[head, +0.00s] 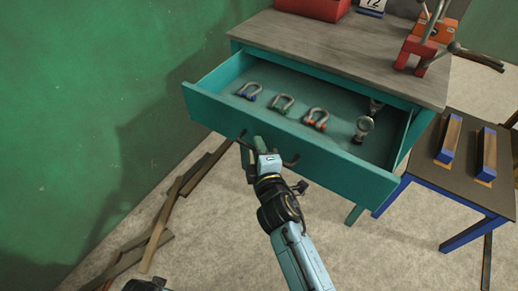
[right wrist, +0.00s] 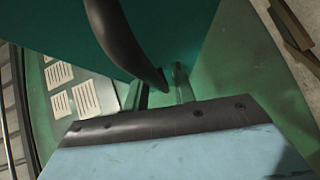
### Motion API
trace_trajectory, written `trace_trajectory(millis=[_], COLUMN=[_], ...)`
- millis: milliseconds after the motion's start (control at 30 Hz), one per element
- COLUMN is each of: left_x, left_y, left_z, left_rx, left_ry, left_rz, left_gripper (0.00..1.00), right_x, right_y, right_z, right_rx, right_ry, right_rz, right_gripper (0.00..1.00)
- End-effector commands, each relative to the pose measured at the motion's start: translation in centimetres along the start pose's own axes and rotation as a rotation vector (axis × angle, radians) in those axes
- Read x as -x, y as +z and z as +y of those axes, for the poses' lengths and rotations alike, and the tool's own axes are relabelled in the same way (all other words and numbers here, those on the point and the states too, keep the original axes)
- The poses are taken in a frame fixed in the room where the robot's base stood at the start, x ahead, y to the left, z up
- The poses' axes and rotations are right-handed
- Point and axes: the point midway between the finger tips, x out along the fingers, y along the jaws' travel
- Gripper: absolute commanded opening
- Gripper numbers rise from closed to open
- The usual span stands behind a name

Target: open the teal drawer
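The teal drawer (head: 335,160) is pulled well out from the grey-topped teal bench in the head view. Its front faces me and carries a dark bar handle (head: 291,162). My right gripper (head: 258,145) is at the handle and hides its middle. In the right wrist view the dark curved handle (right wrist: 125,40) comes down between the two fingers (right wrist: 160,86), which stand a little apart. Whether they press on it is unclear. Only a small dark part, probably of my left arm, shows at the head view's bottom edge; no left fingers show.
Inside the drawer lie shackles with blue (head: 249,91), green (head: 284,104) and orange (head: 316,119) pins, and metal fittings at the right. A red vice-like tool (head: 415,50) stands on the benchtop (head: 330,45). A low blue-legged table (head: 455,185) stands close right. Wood strips (head: 165,215) lie at left.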

Motion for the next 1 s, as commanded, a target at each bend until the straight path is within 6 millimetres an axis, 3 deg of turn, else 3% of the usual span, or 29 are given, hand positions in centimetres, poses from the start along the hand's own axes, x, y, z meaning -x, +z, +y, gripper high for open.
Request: trace_trajectory(millis=[333, 467, 700, 1000], left_x=[0.0, -0.1, -1.8, -2.8], left_y=[0.0, 0.4, 3.2, 5.1], left_z=[0.0, 0.0, 0.4, 0.6], left_rx=[-0.001, -0.004, -0.015, -0.022], left_ry=[0.0, 0.001, 0.007, 0.01], left_rz=[0.001, -0.001, -0.028, -0.037], left_gripper=[0.36, 0.36, 0.36, 0.36], right_x=[0.1, 1.1, 5.6, 11.3], right_y=[0.0, 0.0, 0.0, 0.0], right_z=[0.0, 0.0, 0.1, 0.0], right_rx=[0.0, 0.0, -0.001, -0.001], right_ry=[0.0, -0.001, -0.003, -0.002], right_rz=[0.001, 0.001, 0.0, 0.0], right_gripper=[0.32, 0.32, 0.32, 0.32])
